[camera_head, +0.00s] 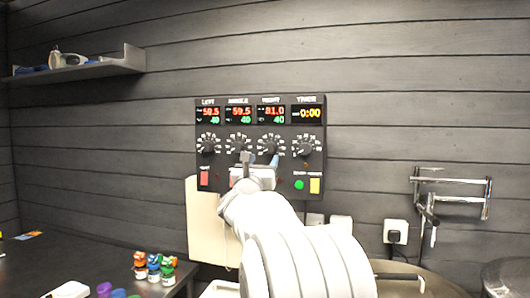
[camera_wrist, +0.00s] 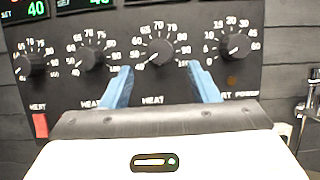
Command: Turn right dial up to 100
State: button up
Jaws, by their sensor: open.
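The right dial (camera_head: 268,146) is a black knob with a white scale on the dark control panel, third from the left. In the wrist view the right dial (camera_wrist: 158,51) sits between and just beyond the two blue fingertips, its pointer toward the low, lower-left side of the scale. The right display (camera_head: 271,114) reads about 81.0 in red and 40 in green. My gripper (camera_head: 260,160) is open in front of the panel, below the dial. Its fingers (camera_wrist: 160,70) stand apart on either side of the knob, and I see no contact.
The middle dial (camera_wrist: 90,57) is left of my fingers and the timer dial (camera_wrist: 236,46) right of them. A red switch (camera_head: 204,178), green button (camera_head: 299,185) and yellow switch (camera_head: 315,186) lie lower on the panel. Small coloured bottles (camera_head: 154,267) stand on the table.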

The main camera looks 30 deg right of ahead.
aim_at(269, 150)
jog(key=p+x, duration=0.2)
jog(key=x, duration=0.4)
jog(key=shift+f, duration=0.1)
jog(key=shift+c, duration=0.4)
jog(key=shift+g, duration=0.3)
jog(key=c, duration=0.9)
